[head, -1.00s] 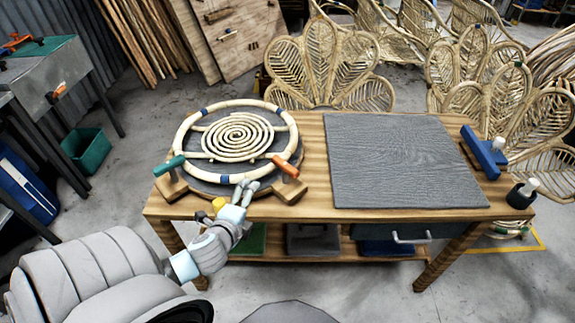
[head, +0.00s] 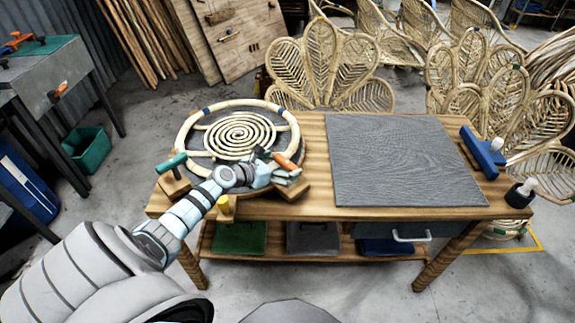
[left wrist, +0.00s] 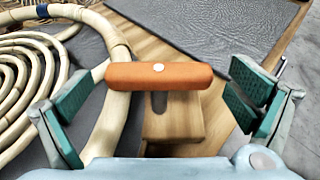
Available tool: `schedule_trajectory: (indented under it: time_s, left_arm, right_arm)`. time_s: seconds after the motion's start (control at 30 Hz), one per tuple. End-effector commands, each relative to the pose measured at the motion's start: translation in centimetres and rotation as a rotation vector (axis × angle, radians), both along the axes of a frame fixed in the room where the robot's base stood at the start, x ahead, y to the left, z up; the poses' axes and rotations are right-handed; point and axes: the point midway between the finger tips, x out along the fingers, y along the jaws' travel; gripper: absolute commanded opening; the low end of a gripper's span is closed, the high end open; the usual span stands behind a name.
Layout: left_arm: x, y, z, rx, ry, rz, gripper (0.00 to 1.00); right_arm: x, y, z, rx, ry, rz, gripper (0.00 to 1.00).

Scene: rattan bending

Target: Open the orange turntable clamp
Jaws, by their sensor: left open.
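The orange clamp handle (head: 285,161) is at the right front edge of the round turntable. In the left wrist view the orange handle (left wrist: 160,76) lies level above a wooden block (left wrist: 172,122), its left end over the rattan ring (left wrist: 113,112). My left gripper (head: 280,172) is at the clamp. In the left wrist view its green-padded fingers (left wrist: 160,102) are spread on both sides of the handle, with gaps on each side. The coiled rattan piece (head: 240,135) lies on the turntable. My right gripper is not in view.
A teal-handled clamp (head: 172,165) is at the turntable's left, and a yellow knob (head: 225,205) at its front. A grey mat (head: 395,160) covers the table's right half.

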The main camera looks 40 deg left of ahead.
Motion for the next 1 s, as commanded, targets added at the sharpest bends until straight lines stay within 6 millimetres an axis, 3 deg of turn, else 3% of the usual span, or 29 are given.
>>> schedule_trajectory:
  time_s: [0.2, 0.47, 0.73, 1.0]
  left_arm:
    - [2.3, -0.3, -1.1, 0.000, -0.002, 0.002, 1.00]
    - [2.4, -0.2, -1.0, 0.002, -0.001, 0.001, 1.00]
    - [2.4, -0.2, -1.0, 0.002, -0.002, 0.001, 0.64]
    - [2.4, -0.2, -0.8, 0.000, -0.002, 0.022, 0.64]
  right_arm:
    - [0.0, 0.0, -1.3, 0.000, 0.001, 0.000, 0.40]
    - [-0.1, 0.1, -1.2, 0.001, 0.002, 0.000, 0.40]
    - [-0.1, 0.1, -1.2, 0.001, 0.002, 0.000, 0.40]
    - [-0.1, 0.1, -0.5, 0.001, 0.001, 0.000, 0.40]
